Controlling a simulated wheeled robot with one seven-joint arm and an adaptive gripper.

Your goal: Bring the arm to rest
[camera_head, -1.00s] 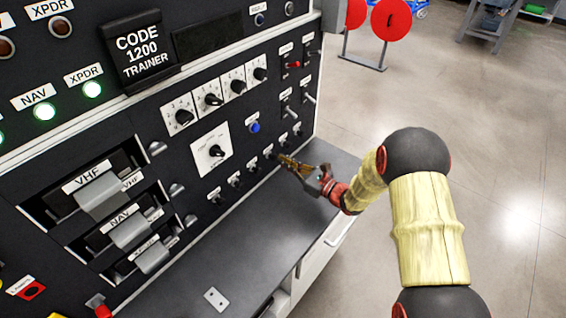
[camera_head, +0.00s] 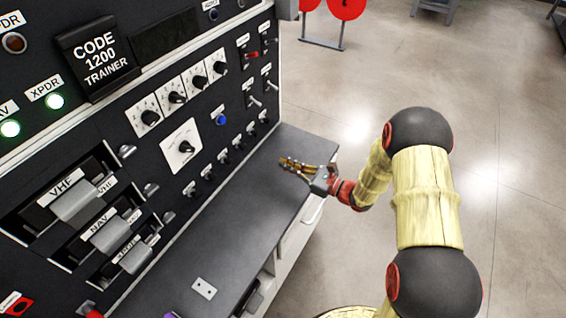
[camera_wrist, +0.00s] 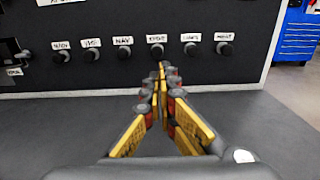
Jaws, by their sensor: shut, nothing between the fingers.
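My gripper (camera_head: 284,161) is over the dark grey shelf (camera_head: 240,205) in front of the black trainer panel, clear of the panel's face. Its brass-coloured fingers point left toward the panel in the head view. In the wrist view the gripper (camera_wrist: 161,68) has its fingertips together with nothing between them. My arm bends at the elbow to the right of the shelf, out over the floor.
The panel carries a row of small knobs (camera_wrist: 157,49), selector dials (camera_head: 186,146), a blue button (camera_head: 221,119) and lever handles (camera_head: 75,200). A red round stand (camera_head: 346,8) is at the back. A blue cabinet (camera_wrist: 297,38) is at right. The floor at right is open.

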